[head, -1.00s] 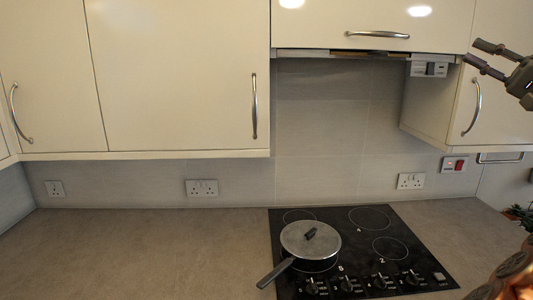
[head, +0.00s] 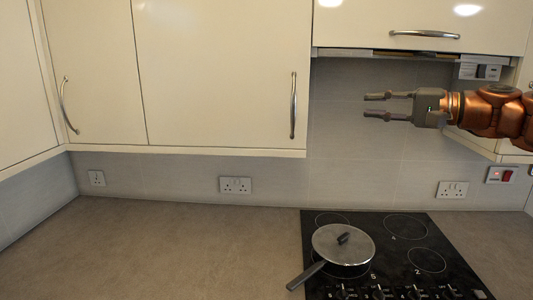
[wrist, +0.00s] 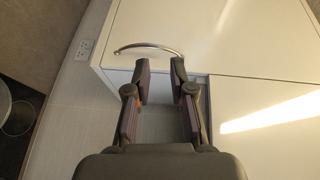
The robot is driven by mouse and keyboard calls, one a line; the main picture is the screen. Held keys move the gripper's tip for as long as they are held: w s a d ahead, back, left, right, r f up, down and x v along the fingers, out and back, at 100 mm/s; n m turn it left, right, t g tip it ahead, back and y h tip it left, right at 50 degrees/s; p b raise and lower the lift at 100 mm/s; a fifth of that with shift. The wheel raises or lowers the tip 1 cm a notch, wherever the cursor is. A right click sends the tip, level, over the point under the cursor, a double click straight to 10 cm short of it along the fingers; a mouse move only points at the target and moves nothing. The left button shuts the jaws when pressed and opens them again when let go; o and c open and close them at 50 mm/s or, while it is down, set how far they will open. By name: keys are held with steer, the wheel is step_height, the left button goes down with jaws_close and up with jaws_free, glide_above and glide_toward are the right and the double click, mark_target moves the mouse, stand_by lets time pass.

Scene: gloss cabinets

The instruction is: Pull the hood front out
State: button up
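The hood front (head: 450,14) is a glossy cream panel at the top right of the head view, with a curved metal bar handle (head: 425,34) near its lower edge. It appears closed over the hood underside (head: 385,53). My gripper (head: 376,106) is below the hood front and apart from its handle, fingers pointing left. Its two fingers are spread and empty. In the wrist view my open gripper (wrist: 160,72) shows against the tiled wall. A glossy panel that looks like the hood front (wrist: 265,115) is at right; its handle is not visible there.
A tall cabinet door (head: 215,70) with a vertical handle (head: 293,105) is left of the hood; this handle also shows in the wrist view (wrist: 150,47). Below are a black hob (head: 400,240) and a lidded pan (head: 343,244). The worktop (head: 160,245) at left is clear.

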steer(key=s+a+f+n+g+h, duration=0.1)
steer(key=s+a+f+g, duration=0.1)
steer(key=s+a+f, duration=0.35)
steer(key=s+a+f+g+h, duration=0.2)
steer(key=a+f, duration=0.5)
steer(key=a, duration=0.1)
steer(key=s+f+n+g+h, duration=0.2)
steer(key=s+f+g+h, duration=0.3)
steer(key=s+f, duration=1.6)
steer(key=h, duration=0.2)
steer(key=shift+n+h, duration=0.3)
steer(key=shift+n, duration=0.1)
steer(key=shift+o, duration=0.4)
steer(key=s+d+f+n+g+h, duration=0.1)
steer(key=s+d+f+h, duration=0.3)
steer(key=s, duration=0.5)
steer(key=d+f, duration=0.2)
steer(key=d, duration=0.1)
steer(key=shift+s+d+f, duration=0.25)
steer(key=shift+s+d, duration=0.15)
steer(key=shift+o, duration=1)
steer(key=shift+s+d+f, duration=0.1)
steer(key=shift+s+d, duration=0.05)
steer(key=shift+d, duration=0.05)
steer(key=shift+a+n, duration=0.15)
steer(key=shift+n, duration=0.15)
